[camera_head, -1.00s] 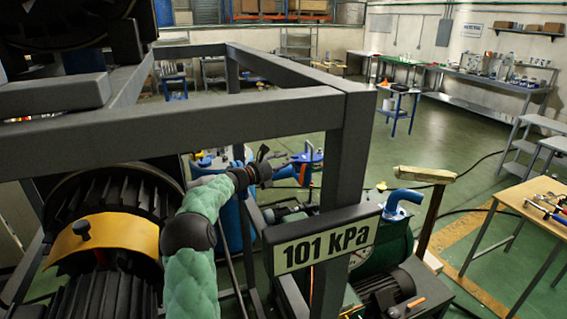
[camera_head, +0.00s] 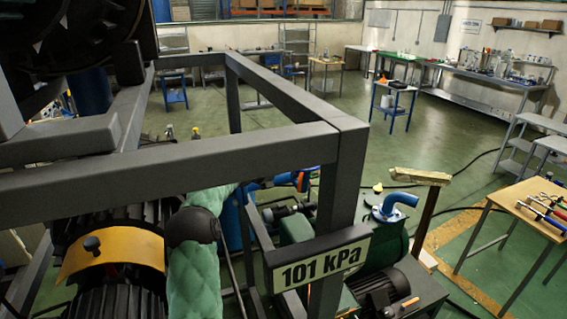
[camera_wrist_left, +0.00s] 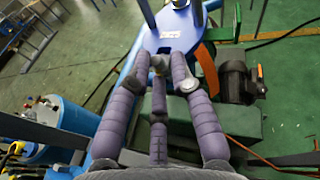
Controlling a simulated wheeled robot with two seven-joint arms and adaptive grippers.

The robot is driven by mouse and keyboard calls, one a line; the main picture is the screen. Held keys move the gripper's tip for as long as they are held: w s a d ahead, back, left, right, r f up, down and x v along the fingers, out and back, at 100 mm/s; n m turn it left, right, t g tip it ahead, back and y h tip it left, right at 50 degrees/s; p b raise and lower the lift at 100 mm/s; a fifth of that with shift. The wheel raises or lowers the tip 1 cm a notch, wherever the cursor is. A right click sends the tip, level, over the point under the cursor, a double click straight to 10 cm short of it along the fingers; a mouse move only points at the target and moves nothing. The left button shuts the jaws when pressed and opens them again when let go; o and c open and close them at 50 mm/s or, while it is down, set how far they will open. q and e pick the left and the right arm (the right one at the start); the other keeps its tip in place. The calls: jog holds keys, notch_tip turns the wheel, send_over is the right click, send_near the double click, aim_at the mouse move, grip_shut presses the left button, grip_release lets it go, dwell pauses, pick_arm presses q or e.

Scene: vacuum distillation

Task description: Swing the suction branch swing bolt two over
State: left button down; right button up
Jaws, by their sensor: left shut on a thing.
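In the left wrist view, my left gripper (camera_wrist_left: 160,72) has its purple padded fingers closed around a small grey bolt end (camera_wrist_left: 159,63). I take it to be the swing bolt, but its shank is mostly hidden by the fingers. It sits at the edge of a blue flange plate (camera_wrist_left: 172,34) with a small label. In the head view, my left arm's green sleeve runs up behind the grey frame beam, and the gripper is hidden there. Part of a blue pipe (camera_head: 268,183) shows below the beam. My right gripper is in neither view.
A grey frame (camera_head: 200,150) crosses close in front, with a 101 kPa sign (camera_head: 320,263) on it. A green vessel with a blue elbow (camera_head: 400,199) stands behind the sign.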

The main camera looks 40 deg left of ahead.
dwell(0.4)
pick_arm(q)
jog(key=c, duration=1.4)
grip_release()
jog(key=shift+w, duration=0.1)
jog(key=shift+o, duration=0.2)
jog(key=v, duration=1.2)
jog(key=shift+d+r, duration=0.1)
jog(key=shift+c, duration=0.3)
